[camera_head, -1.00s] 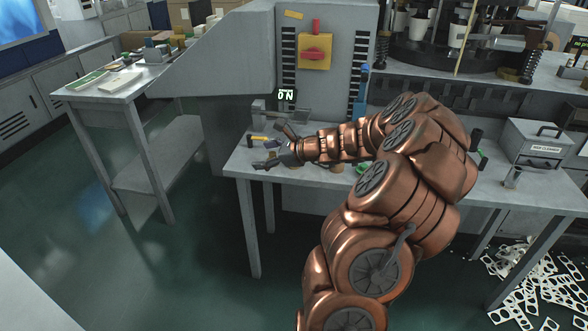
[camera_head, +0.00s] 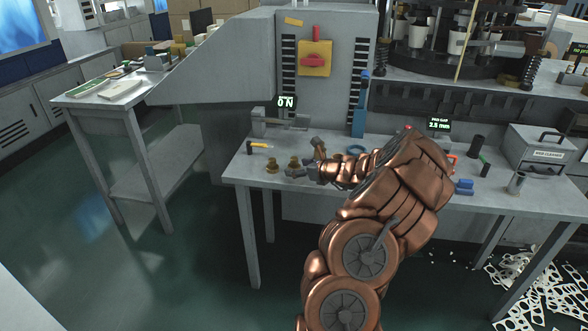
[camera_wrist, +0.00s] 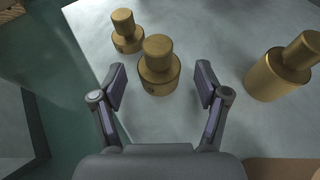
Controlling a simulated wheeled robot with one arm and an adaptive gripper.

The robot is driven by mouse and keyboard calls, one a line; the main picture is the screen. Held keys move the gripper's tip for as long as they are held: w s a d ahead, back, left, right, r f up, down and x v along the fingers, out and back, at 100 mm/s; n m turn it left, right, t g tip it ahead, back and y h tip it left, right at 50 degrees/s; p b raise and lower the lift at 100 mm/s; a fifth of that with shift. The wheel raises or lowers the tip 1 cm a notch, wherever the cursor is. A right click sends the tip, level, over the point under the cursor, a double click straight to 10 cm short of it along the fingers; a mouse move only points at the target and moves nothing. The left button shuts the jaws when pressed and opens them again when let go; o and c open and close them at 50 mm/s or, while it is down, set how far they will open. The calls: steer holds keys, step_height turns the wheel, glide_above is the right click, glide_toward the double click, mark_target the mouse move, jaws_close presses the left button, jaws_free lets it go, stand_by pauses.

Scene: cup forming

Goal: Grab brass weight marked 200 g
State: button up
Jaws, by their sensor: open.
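Three brass weights with knobs show in the wrist view. A middle one (camera_wrist: 158,68) stands between and just beyond my open fingertips, a smaller one (camera_wrist: 127,34) is behind it to the left, and a larger one (camera_wrist: 283,72) is at the right, outside the fingers. No mark is readable, so I cannot tell which is 200 g. My gripper (camera_wrist: 161,90) is open and empty. In the head view my gripper (camera_head: 305,163) is low over the table, right beside small brass weights (camera_head: 271,166).
The grey machine panel (camera_head: 335,95) rises behind. In the wrist view the table edge is at the left.

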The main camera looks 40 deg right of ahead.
steer(key=shift+x, duration=1.1)
steer(key=c, duration=1.4)
